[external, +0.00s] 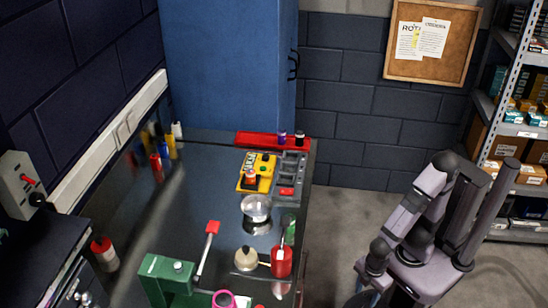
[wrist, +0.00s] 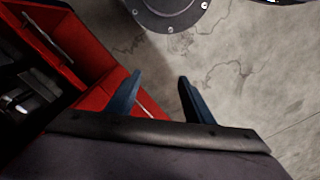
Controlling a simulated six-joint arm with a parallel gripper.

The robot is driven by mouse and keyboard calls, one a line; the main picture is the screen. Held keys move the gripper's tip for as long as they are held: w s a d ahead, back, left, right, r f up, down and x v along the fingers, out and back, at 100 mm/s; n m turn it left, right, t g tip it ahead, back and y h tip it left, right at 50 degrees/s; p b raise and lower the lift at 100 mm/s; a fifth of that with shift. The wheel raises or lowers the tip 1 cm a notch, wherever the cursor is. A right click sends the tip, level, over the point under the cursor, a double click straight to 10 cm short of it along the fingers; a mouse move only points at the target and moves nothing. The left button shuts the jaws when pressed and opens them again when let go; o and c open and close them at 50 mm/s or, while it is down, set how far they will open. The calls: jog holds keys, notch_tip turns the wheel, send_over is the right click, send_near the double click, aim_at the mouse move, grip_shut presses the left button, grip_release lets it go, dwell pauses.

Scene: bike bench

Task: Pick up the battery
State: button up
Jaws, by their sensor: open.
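No object shows clearly enough to be named the battery for certain. Small upright cylinders that could be batteries stand on the bench: a purple-topped one (external: 282,137) and a dark one (external: 299,139) by the red tray (external: 258,139), and an orange-and-black one (external: 250,177) on the yellow tray (external: 265,184). My gripper (wrist: 160,98) is open and empty in the wrist view, its two dark blue fingers apart above the concrete floor. In the external view my arm is at the right, off the bench, and the fingertips are too small to make out.
A red cabinet or box (wrist: 88,60) lies close left of my fingers. Shelves (external: 520,134) stand behind my arm.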

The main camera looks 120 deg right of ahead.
jog(key=w+d+r+m+t+p, duration=0.1)
jog(key=w+d+r+p, duration=0.25)
jog(key=r+p, duration=0.5)
jog(key=w+d+r+m+p, duration=0.1)
jog(key=w+d+r+p, duration=0.3)
jog(key=r+p, duration=0.5)
notch_tip(320, 180, up, 22)
jog(key=m+t+h+p, duration=0.25)
jog(key=m+p, duration=0.45)
jog(key=p, duration=0.9)
send_over(250, 170)
jog(key=s+a, duration=0.2)
jog(key=shift+h, duration=0.35)
jog(key=shift+p+x, duration=2.15)
jog(key=shift+x, duration=1.45)
jog(key=shift+a, duration=0.15)
grip_shut()
